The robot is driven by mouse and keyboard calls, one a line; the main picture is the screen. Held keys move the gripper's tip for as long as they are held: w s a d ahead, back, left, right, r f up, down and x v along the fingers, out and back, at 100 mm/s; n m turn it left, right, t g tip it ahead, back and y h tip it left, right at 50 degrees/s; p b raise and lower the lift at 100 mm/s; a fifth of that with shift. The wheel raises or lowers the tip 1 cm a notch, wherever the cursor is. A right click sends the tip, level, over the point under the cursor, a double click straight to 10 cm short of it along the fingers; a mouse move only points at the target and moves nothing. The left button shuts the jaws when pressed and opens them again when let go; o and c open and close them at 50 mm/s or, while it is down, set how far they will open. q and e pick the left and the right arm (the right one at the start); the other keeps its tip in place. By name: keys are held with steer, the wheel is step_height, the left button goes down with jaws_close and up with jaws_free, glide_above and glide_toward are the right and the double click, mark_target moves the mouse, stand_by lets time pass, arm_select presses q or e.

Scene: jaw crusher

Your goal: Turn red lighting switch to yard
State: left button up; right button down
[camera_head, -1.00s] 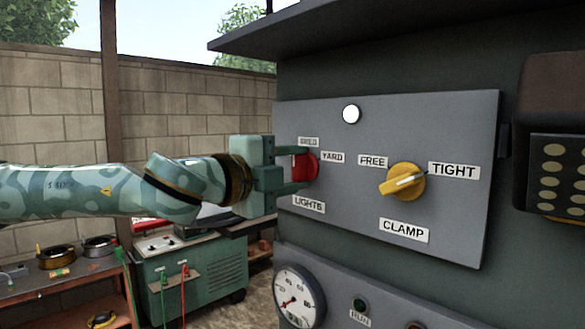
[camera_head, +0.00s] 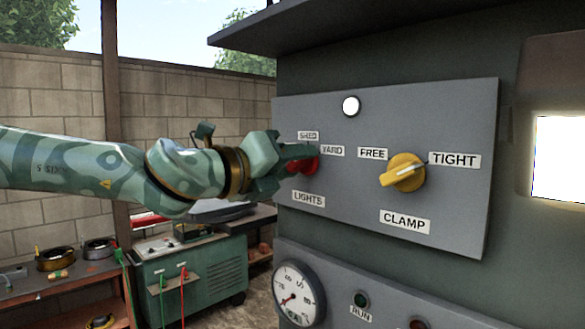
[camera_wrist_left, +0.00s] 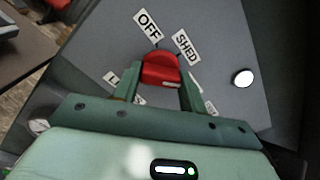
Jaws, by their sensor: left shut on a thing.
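The red lighting switch (camera_head: 309,166) is a round knob at the left of the grey panel (camera_head: 450,120). Labels SHED (camera_head: 308,135), YARD (camera_head: 332,151) and LIGHTS (camera_head: 308,200) surround it. My left gripper (camera_head: 297,163) is shut on the red switch and tilted. In the left wrist view the red knob (camera_wrist_left: 160,68) sits between the two fingers, near the OFF (camera_wrist_left: 148,24) and SHED (camera_wrist_left: 186,46) labels. Other labels there are partly hidden behind the fingers. I cannot tell exactly where the knob's mark points. My right gripper is not in view.
A yellow CLAMP knob (camera_head: 403,173) is right of the red switch, by the FREE and TIGHT labels. A white button or lamp (camera_head: 351,106) is above. A bright lit lamp (camera_head: 560,155) stands out at the right edge. A gauge (camera_head: 298,293) is below.

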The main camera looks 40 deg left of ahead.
arm_select(q)
steer(key=shift+f+m, duration=0.25)
steer(key=shift+m, duration=0.55)
steer(key=shift+b, duration=0.3)
steer(key=o, duration=1)
steer(key=shift+r, duration=0.1)
